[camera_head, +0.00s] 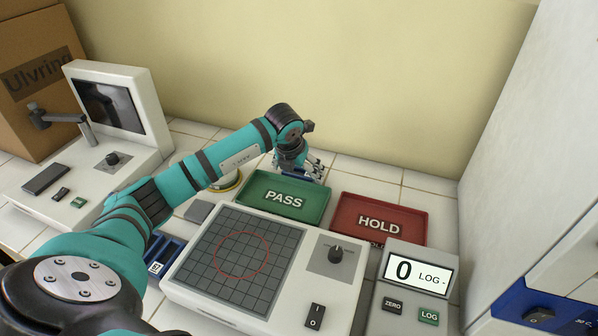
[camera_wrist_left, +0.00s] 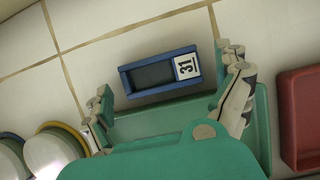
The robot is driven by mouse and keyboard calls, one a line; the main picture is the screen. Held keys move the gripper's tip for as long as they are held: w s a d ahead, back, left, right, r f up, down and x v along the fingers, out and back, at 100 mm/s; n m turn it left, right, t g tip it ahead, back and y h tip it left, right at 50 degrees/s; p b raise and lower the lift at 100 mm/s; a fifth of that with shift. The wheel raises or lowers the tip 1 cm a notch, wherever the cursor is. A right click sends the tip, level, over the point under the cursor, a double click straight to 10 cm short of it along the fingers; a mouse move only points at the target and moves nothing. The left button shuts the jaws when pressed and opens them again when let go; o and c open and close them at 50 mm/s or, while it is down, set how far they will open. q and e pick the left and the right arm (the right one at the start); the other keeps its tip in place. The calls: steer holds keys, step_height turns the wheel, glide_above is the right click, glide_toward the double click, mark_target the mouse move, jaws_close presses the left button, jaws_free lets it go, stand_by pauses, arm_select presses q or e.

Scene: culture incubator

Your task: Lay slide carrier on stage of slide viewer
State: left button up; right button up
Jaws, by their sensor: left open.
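A slide carrier (camera_wrist_left: 158,74), a blue frame with a dark window and a white label reading 31, lies on the tiles behind the green PASS tray in the left wrist view. My left gripper (camera_wrist_left: 164,70) is open, its fingers towards the two ends of the carrier. In the head view the gripper (camera_head: 303,168) is behind the PASS tray, mostly hiding this carrier. The slide viewer (camera_head: 118,80), white with a dark upright screen, is at far left; a dark flat pad (camera_head: 46,178) that looks like its stage is at its front. My right gripper is not in view.
The green PASS tray (camera_head: 284,222) and red HOLD tray (camera_head: 378,246) look empty. A gridded white device (camera_head: 318,212) and a counter display (camera_head: 405,270) stand in front. Another blue carrier (camera_head: 168,256) is beside my arm. A cardboard box (camera_head: 35,35) is behind the viewer.

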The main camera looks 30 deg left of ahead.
arm_select(q)
steer(key=shift+f, duration=0.15)
steer(key=c, duration=1.1)
